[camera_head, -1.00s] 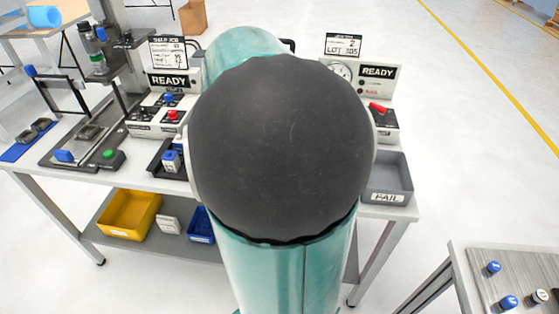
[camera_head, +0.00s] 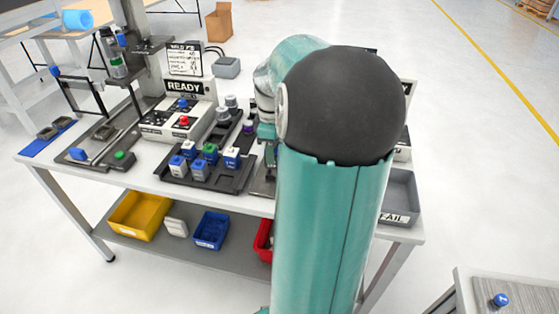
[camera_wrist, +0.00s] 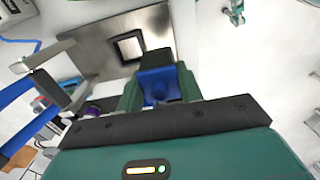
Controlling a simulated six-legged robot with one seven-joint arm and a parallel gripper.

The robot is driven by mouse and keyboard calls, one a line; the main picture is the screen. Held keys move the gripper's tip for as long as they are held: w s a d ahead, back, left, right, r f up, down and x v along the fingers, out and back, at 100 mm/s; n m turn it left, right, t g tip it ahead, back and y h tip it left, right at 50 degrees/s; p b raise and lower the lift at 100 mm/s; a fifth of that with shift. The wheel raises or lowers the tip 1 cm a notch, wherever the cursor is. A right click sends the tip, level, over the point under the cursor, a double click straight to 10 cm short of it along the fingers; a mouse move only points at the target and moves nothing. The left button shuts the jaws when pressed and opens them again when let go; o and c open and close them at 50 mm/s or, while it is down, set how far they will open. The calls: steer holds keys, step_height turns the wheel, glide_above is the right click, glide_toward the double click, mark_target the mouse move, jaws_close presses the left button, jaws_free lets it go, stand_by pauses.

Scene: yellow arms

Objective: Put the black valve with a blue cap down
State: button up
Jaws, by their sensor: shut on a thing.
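In the wrist view, my gripper (camera_wrist: 160,90) is shut on the black valve with a blue cap (camera_wrist: 161,84), with one green finger on each side of it. The valve is close to a metal plate with a square opening (camera_wrist: 128,47), which lies beyond it in the picture. I cannot tell whether the valve touches the plate. In the head view, my large teal arm covers the held valve and most of the gripper.
A dark tray (camera_head: 225,184) with several blue-, green- and white-topped valves stands left of my arm. Near it are a READY box (camera_head: 178,120) and a clamp stand (camera_head: 133,60). A grey FAIL bin (camera_head: 400,195) is at the right. A side table (camera_head: 480,285) is at lower right.

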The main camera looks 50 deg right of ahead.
steer(key=w+d+f, duration=0.1)
steer(key=d+f, duration=0.3)
steer(key=w+d+f, duration=0.1)
steer(key=d+f, duration=0.1)
steer(key=shift+w+f, duration=0.25)
steer(key=shift+w, duration=0.1)
steer(key=shift+f, duration=1.65)
steer(key=shift+f, duration=0.1)
steer(key=o, duration=1)
step_height(320, 180, up, 12)
steer(key=shift+r, duration=0.15)
